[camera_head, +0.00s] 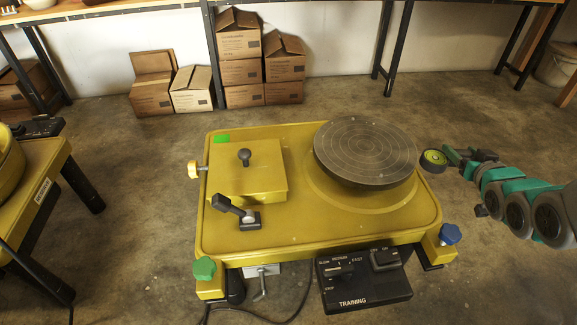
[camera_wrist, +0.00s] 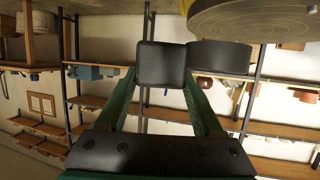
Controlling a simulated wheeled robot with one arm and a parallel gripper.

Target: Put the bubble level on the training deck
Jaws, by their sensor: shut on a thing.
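The bubble level (camera_head: 434,161), a small round piece with a dark rim and yellow-green face, is at my gripper (camera_head: 455,157), just right of the training deck. The deck is a yellow base (camera_head: 300,228) with a round grey ringed plate (camera_head: 366,150) at its right; a control box below reads "TRAINING". In the wrist view my gripper (camera_wrist: 162,85) is shut, with a dark square block (camera_wrist: 162,64) between its green fingers. A dark round body (camera_wrist: 220,57) shows beside that block. I cannot tell whether the two are joined. The plate (camera_wrist: 255,18) also shows there.
A raised yellow box (camera_head: 247,170) with a black knob and a black lever (camera_head: 236,211) take up the deck's left. Another yellow table (camera_head: 40,195) stands at the far left. Cardboard boxes (camera_head: 240,70) are stacked behind. The round plate's top is clear.

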